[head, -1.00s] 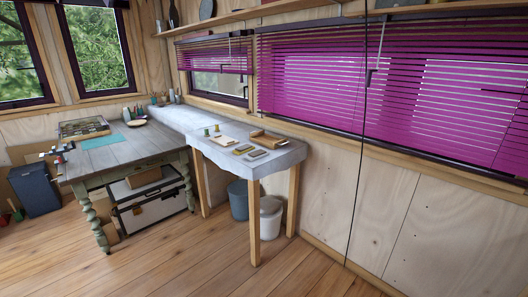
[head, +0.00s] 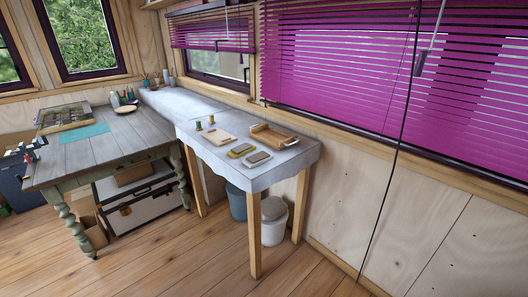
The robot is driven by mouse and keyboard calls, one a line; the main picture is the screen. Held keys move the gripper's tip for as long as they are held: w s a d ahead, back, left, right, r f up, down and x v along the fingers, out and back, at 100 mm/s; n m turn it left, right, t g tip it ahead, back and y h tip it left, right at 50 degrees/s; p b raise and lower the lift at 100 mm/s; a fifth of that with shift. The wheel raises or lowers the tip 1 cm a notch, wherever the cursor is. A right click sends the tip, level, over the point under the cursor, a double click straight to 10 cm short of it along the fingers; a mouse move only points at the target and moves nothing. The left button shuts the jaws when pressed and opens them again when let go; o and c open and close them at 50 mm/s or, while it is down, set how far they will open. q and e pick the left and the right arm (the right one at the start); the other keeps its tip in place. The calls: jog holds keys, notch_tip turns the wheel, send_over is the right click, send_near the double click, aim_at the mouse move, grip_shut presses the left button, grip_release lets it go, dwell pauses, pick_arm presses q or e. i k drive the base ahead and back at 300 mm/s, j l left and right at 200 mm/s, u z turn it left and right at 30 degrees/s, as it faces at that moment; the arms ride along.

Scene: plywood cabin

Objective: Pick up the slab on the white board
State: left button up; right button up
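A grey-white table (head: 286,165) with wooden legs stands ahead of me, along the wall. On it a brownish slab (head: 257,158) lies near the front edge and seems to rest on a thin pale board. A darker, yellowish slab (head: 240,150) lies just left of it, also seemingly on a pale base. A cream board (head: 221,137) lies behind them, with nothing clearly on it. I cannot tell for sure which pale piece is the white board. Neither of my grippers is in view.
A wooden tray (head: 283,139) sits at the table's right; small green spools (head: 198,126) stand at its left. A grey plank table (head: 100,150) adjoins on the left. Bins (head: 273,225) stand underneath. The wooden floor (head: 180,260) in front is clear.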

aim_at(252, 161)
jog(key=i+l+u, duration=0.2)
jog(key=i, duration=0.35)
jog(key=i+l+u, duration=0.25)
jog(key=i+l, duration=0.15)
jog(key=i, duration=0.15)
